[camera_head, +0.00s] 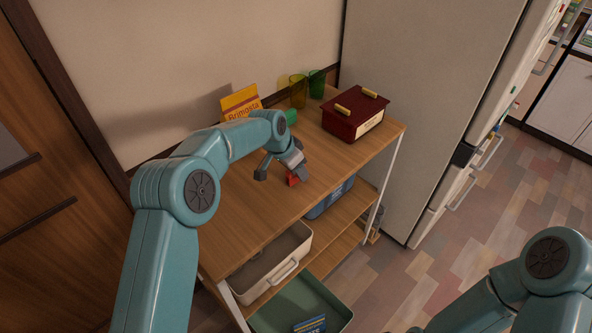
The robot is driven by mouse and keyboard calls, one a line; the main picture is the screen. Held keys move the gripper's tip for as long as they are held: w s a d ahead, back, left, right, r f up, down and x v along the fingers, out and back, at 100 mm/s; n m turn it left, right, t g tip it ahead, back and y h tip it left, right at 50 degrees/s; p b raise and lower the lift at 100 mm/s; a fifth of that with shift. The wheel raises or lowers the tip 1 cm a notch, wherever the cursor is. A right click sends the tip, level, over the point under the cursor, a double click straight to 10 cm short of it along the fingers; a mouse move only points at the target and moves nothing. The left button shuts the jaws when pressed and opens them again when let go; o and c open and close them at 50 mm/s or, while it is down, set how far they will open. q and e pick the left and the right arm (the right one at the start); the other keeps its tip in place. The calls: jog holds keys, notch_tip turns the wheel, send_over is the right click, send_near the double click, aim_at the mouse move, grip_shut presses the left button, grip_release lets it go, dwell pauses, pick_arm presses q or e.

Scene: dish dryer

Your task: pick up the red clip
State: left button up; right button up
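The small red clip (292,180) lies on the wooden top of the shelf unit, near its front edge. My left gripper (281,175) is over the shelf top with its fingers pointing down and spread apart. The clip shows between the fingers, close to the right one; whether they touch cannot be told. Part of the clip is hidden by that finger. My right arm (545,275) is at the lower right, and its gripper is out of view.
On the shelf top (345,165) stand a dark red box (352,120) with yellow handles, green (317,84) and amber (298,92) cups, and a yellow packet (241,103). Lower shelves hold a white bin (272,262), a blue bin (330,199) and a green tray (300,300). A fridge (430,80) stands at right.

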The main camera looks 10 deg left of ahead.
pick_arm(q)
jog(key=shift+w+f, duration=0.1)
jog(key=shift+f, duration=0.3)
jog(key=shift+c, duration=0.6)
grip_shut()
jog(key=shift+r, duration=0.15)
